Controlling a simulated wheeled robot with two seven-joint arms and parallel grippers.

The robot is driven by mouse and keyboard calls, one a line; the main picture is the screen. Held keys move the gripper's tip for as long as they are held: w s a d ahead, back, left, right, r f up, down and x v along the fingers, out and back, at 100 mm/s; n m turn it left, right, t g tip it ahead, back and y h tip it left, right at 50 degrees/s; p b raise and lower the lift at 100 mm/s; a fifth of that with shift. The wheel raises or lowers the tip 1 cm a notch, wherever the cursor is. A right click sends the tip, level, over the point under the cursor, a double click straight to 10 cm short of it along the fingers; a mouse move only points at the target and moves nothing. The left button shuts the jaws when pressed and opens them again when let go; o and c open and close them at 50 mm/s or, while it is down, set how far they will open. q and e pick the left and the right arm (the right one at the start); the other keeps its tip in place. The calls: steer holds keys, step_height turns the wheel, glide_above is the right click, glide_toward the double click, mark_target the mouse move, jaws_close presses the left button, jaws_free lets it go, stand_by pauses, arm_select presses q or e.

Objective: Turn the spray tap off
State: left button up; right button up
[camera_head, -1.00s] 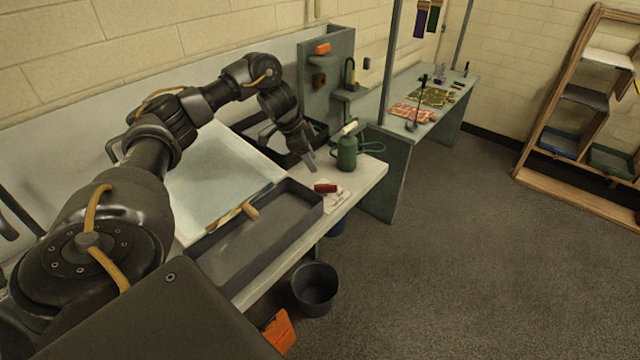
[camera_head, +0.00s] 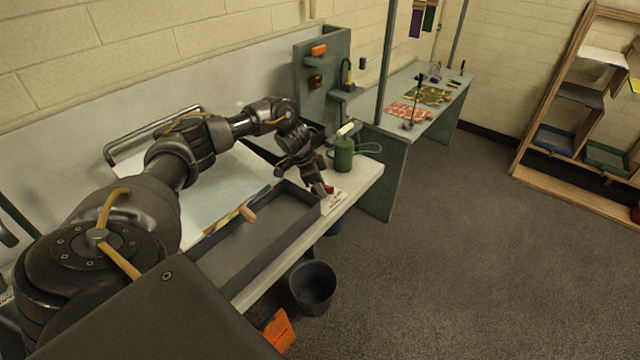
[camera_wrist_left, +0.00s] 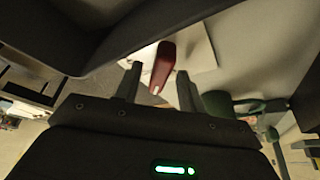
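A short red handle (camera_head: 329,189) sits on a white card-like plate (camera_head: 335,204) at the right front of the bench; I take it for the spray tap's lever, but cannot be sure. My left gripper (camera_head: 323,191) is right at it, pointing down. In the left wrist view the red handle (camera_wrist_left: 165,62) with its pale tip lies between and just beyond the two fingers of the open gripper (camera_wrist_left: 158,90). The fingers stand apart with a gap on both sides, and I cannot tell whether either touches it. My right gripper is not in view.
A green sprayer can (camera_head: 343,156) stands just behind the plate. A grey tray (camera_head: 262,262) with a wooden-handled tool (camera_head: 247,214) lies left of it. A dark bucket (camera_head: 312,287) stands on the floor below. The floor to the right is open.

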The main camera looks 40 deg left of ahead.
arm_select(q)
jaws_close()
steer(key=shift+r+n+p, duration=0.1)
steer(key=shift+n+p, duration=0.2)
steer(key=shift+p, duration=0.3)
steer(key=n+y+p, duration=0.1)
steer(key=n+p, duration=0.2)
steer(key=p, duration=0.2)
steer(key=n+t+y+p, duration=0.1)
steer(key=n+p, duration=0.1)
steer(key=p, duration=0.3)
steer(key=shift+s+d+r+n, duration=0.1)
steer(key=shift+d+r+n, duration=0.05)
steer(key=shift+n, duration=0.25)
steer(key=shift+f+n+y+p, duration=0.25)
steer(key=shift+n+y+p, duration=0.25)
steer(key=shift+n+p, duration=0.6)
steer(key=shift+n, duration=0.3)
jaws_free()
